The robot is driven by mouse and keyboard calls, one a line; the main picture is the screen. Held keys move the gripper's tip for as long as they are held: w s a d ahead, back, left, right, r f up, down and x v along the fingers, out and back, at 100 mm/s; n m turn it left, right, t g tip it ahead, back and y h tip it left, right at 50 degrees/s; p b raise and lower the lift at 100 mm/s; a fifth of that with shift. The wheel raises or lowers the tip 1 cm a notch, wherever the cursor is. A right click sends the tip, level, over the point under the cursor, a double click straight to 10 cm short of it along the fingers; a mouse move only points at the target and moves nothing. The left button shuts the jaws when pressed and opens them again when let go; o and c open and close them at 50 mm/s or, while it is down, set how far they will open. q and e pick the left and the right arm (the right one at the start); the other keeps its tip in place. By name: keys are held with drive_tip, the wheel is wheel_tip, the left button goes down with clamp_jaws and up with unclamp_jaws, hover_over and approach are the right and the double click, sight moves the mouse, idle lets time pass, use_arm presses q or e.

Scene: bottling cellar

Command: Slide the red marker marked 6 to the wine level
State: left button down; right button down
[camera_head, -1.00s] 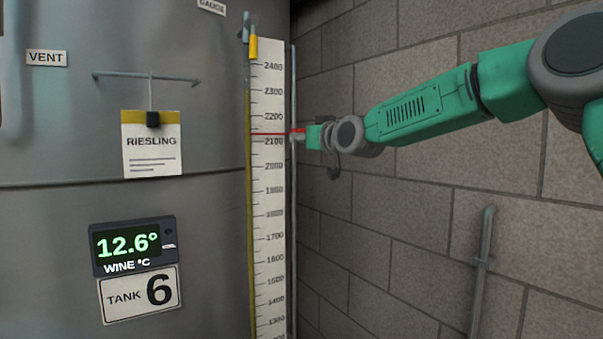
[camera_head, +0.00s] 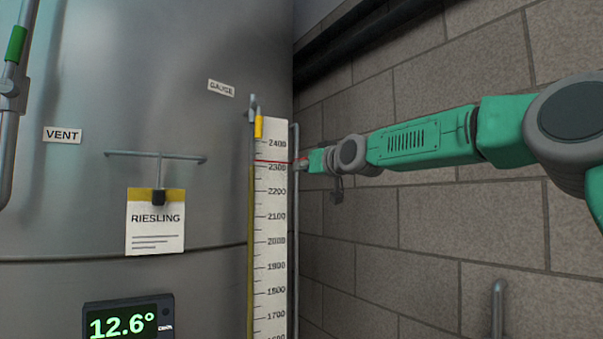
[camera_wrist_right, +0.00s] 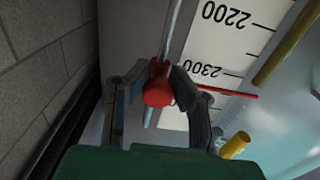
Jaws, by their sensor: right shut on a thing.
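The red marker (camera_head: 274,161) is a thin red line across the white gauge scale, a little above the 2300 mark. In the right wrist view its round red knob (camera_wrist_right: 158,93) sits on a thin rod between my fingers. My right gripper (camera_head: 302,163) is shut on this knob at the scale's right edge. The yellow wine column (camera_head: 250,230) in the sight tube ends near 2300; in the wrist view its end (camera_wrist_right: 262,78) lies close to the pointer, which looks slightly above it. No 6 is readable on the marker. My left gripper is not in view.
The gauge scale (camera_head: 270,225) stands on the steel tank (camera_head: 90,90), with a yellow fitting (camera_head: 259,127) near its top. A Riesling card (camera_head: 155,236) hangs at left. A block wall (camera_head: 430,220) lies close to the right, behind my arm.

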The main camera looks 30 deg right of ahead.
drive_tip(key=c, duration=1.3)
unclamp_jaws()
drive_tip(key=shift+d+r, duration=0.1)
drive_tip(key=shift+c, duration=0.2)
drive_tip(key=shift+o, duration=0.2)
drive_tip(key=shift+s, duration=0.2)
drive_tip(key=shift+s+d, duration=0.1)
drive_tip(key=s, duration=0.7)
drive_tip(key=shift+d, duration=0.45)
drive_tip(key=shift+s+f, duration=0.1)
drive_tip(key=shift+f, duration=0.1)
